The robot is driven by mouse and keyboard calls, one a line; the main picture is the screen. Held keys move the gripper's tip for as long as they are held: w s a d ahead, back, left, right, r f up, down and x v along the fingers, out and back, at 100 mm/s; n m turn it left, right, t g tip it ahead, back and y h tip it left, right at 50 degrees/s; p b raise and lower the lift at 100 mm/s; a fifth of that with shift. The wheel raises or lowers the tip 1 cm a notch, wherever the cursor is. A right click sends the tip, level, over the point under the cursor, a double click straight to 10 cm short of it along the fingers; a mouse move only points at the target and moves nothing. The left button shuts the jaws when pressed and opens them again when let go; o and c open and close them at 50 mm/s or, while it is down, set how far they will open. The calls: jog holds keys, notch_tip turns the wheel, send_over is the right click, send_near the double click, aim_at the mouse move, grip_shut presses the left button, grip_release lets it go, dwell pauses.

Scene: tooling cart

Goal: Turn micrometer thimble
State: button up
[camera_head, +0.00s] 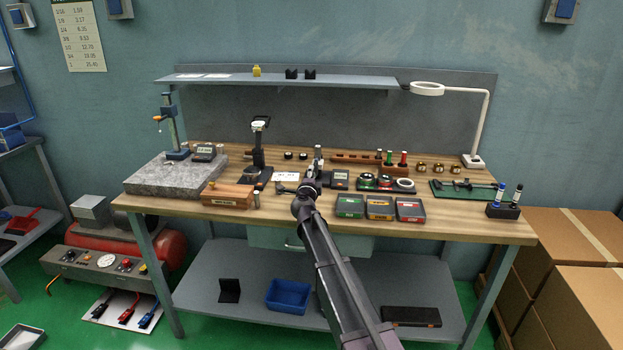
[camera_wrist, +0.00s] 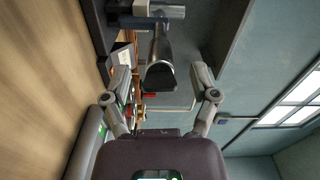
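A dark cylinder with a rounded end (camera_wrist: 160,74), which looks like the micrometer thimble, shows in the middle of the wrist view. A grey metal part (camera_wrist: 158,11) lies beyond it. My gripper (camera_wrist: 161,78) is open, one finger on each side of the cylinder in the picture, with visible gaps. I cannot tell whether the cylinder's end lies between the fingertips or beyond them. In the head view my gripper (camera_head: 315,170) is over the middle of the workbench (camera_head: 290,222), and my arm hides much of what is there; the micrometer cannot be made out clearly.
A black stand (camera_head: 259,150) and a granite plate (camera_head: 165,178) are to the left. A small display box (camera_head: 340,180) is close on the right. Green, orange and red cases (camera_head: 380,207) line the front edge. A shelf (camera_head: 280,82) overhangs the back.

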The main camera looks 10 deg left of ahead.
jog(key=shift+s, duration=0.2)
jog(key=s, duration=1.1)
jog(key=shift+s+a, duration=0.2)
jog(key=shift+s, duration=0.15)
dwell(1.1)
jog(key=s+d+f+n+g+p, duration=0.3)
jog(key=s+d+n+g+p, duration=0.2)
jog(key=s+d, duration=0.9)
jog(key=s+d+f+n+g+p, duration=0.4)
jog(key=s+d+n+g+p, duration=0.2)
jog(key=s+d+n+g, duration=0.6)
jog(key=s+d+g, duration=0.1)
jog(key=s, duration=0.3)
jog(key=shift+d+y, duration=0.3)
jog(key=shift+d, duration=0.05)
